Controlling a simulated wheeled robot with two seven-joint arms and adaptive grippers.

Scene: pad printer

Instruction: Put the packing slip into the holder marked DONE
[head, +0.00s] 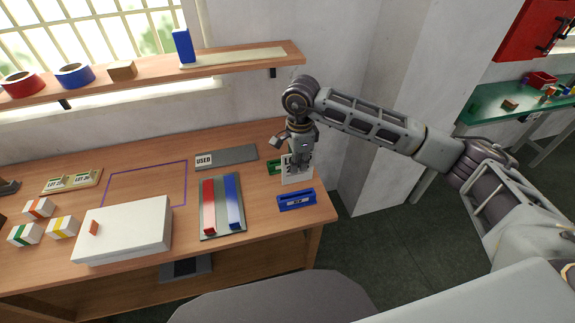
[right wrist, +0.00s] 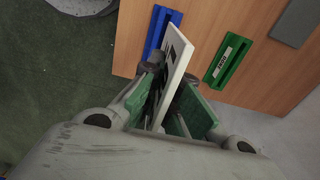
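The packing slip (head: 291,172) is a white card with dark print, held upright. My right gripper (head: 299,165) is shut on it, pointing down above the table's right end. In the right wrist view the slip (right wrist: 172,75) stands between the green-padded fingers. A green holder (head: 273,167) with a slot is partly hidden behind the slip; the right wrist view shows it (right wrist: 229,62) with a white label, apart from the slip. A blue slotted holder (head: 297,200) is in front and also shows in the right wrist view (right wrist: 157,30). Neither label reads clearly. My left gripper is not in view.
A grey tray with red and blue bars (head: 221,231) lies left of the blue holder. Behind it is a grey plate marked USED (head: 237,155). A white lidded box (head: 125,232) and small boxes stand farther left. The table's right edge is close to the holders.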

